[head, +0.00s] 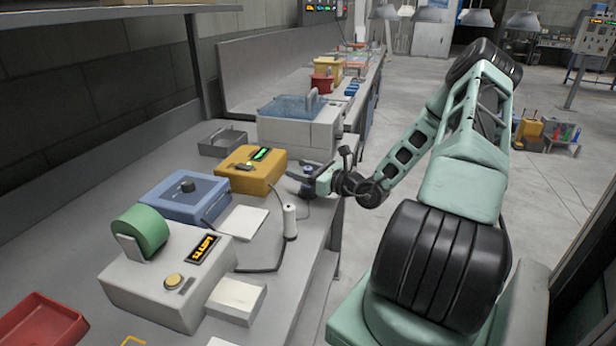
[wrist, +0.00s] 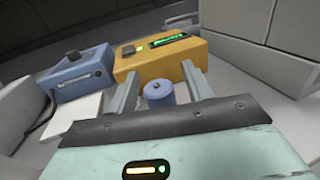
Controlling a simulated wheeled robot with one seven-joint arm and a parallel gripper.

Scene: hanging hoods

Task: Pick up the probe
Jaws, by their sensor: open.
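A slim white cylinder (head: 290,222) with a dark cable at its base stands upright on the bench and looks like a probe; I do not make it out in the wrist view. A small blue cylinder with a knob on top (wrist: 158,93) shows between my fingers in the wrist view. In the head view a dark blue piece (head: 307,192) shows under my gripper (head: 308,179), probably the same cylinder. I cannot tell which of the two is the probe. My gripper, also in the wrist view (wrist: 160,72), is open, with a gap visible around the blue cylinder.
A yellow box with a green display (head: 252,170) stands just left of my gripper. Nearby are a blue box (head: 187,199), a white device with a green roll (head: 165,285) and a large white unit (head: 290,133). The bench edge runs close on the right.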

